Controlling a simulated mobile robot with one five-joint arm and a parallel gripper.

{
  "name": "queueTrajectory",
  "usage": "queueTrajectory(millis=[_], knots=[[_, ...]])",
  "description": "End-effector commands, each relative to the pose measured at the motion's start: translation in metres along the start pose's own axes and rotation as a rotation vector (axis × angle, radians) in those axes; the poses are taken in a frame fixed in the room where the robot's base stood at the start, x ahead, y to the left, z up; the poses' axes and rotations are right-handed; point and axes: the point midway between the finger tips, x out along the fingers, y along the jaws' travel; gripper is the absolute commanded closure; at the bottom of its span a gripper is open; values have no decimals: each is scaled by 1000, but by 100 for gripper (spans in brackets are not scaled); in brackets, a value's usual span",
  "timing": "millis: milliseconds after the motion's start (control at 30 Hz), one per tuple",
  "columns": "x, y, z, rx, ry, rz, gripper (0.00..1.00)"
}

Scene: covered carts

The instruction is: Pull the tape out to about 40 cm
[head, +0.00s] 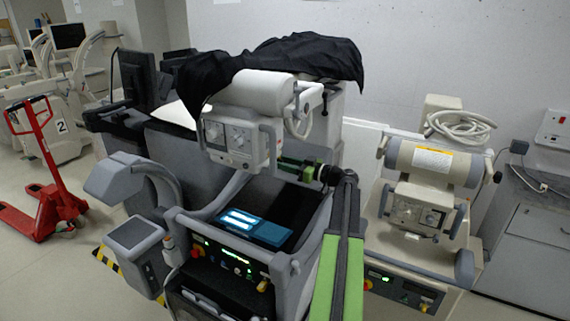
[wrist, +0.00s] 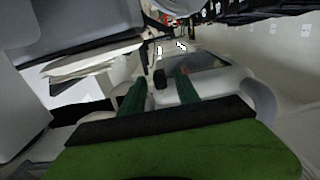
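I cannot make out a tape or a tape measure for certain in either view. My gripper (head: 290,167) reaches left from the end of my arm, beside the cream X-ray head of the middle cart, above the dark tray area. In the wrist view its two dark green fingers (wrist: 160,82) stand apart. A small black piece (wrist: 160,78) shows between them, with a pale rounded surface behind; I cannot tell whether it is touched. A blue box (head: 255,228) with two bright strips lies on the cart's dark top, below and left of my gripper.
The cream X-ray head (head: 240,138) hangs close left of my gripper, with a black cloth (head: 300,58) draped above. A second machine (head: 425,195) stands close right. A red pallet jack (head: 50,190) is at far left, with open floor near it.

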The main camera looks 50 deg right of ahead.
Motion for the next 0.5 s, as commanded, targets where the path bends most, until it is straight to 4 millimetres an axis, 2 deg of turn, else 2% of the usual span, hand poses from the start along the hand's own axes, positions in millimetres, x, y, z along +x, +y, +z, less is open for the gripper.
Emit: queueTrajectory(millis=[267, 500], knots=[[2, 0, 0, 0, 0, 1, 62], [1, 0, 0, 0, 0, 1, 93]])
